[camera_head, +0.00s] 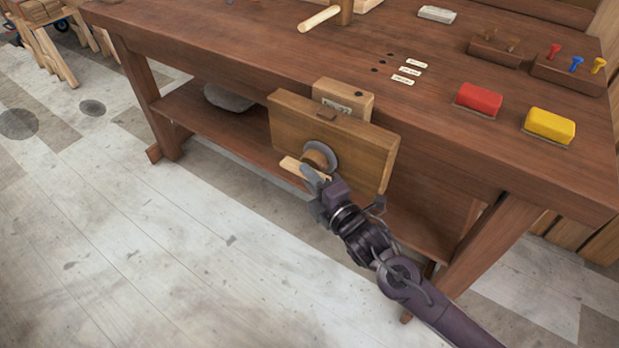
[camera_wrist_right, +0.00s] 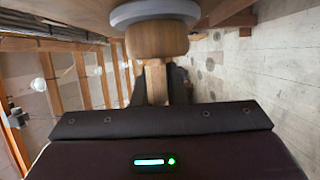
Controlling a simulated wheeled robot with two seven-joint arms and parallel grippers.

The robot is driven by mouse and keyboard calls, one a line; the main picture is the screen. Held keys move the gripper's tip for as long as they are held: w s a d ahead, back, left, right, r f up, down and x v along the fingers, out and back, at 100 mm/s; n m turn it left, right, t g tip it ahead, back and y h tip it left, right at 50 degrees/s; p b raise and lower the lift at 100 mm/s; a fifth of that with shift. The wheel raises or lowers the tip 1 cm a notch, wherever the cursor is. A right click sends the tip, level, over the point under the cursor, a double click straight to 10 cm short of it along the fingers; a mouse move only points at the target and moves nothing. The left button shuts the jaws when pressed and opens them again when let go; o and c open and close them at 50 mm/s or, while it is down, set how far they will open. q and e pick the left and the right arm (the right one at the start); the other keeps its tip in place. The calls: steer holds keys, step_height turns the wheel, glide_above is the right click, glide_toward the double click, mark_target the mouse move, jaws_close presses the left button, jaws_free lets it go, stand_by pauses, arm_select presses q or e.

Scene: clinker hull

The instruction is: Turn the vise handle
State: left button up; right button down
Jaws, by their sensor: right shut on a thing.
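The wooden vise (camera_head: 345,146) is mounted on the front edge of the workbench, with a broad front jaw board. A grey round collar (camera_head: 333,154) and a wooden hub sit on its face. The light wooden vise handle (camera_head: 291,166) sticks out to the left of the hub. My right gripper (camera_head: 312,180) is at the hub and shut on the handle, partly hiding it. In the right wrist view the handle (camera_wrist_right: 156,82) runs down from the hub (camera_wrist_right: 157,40) to the gripper; the fingertips are mostly hidden. My left gripper is not in view.
A wooden block (camera_head: 343,98) sits at the top of the vise. On the bench top (camera_head: 240,50) are a mallet (camera_head: 325,16), a red block (camera_head: 479,99), a yellow block (camera_head: 549,125) and racks with coloured pegs (camera_head: 569,68). A grey lump (camera_head: 228,98) lies on the lower shelf. The floor in front is clear.

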steer(key=c, duration=1.5)
jaws_free()
steer(key=shift+o, duration=0.2)
steer(key=v, duration=0.8)
steer(key=shift+w, duration=0.1)
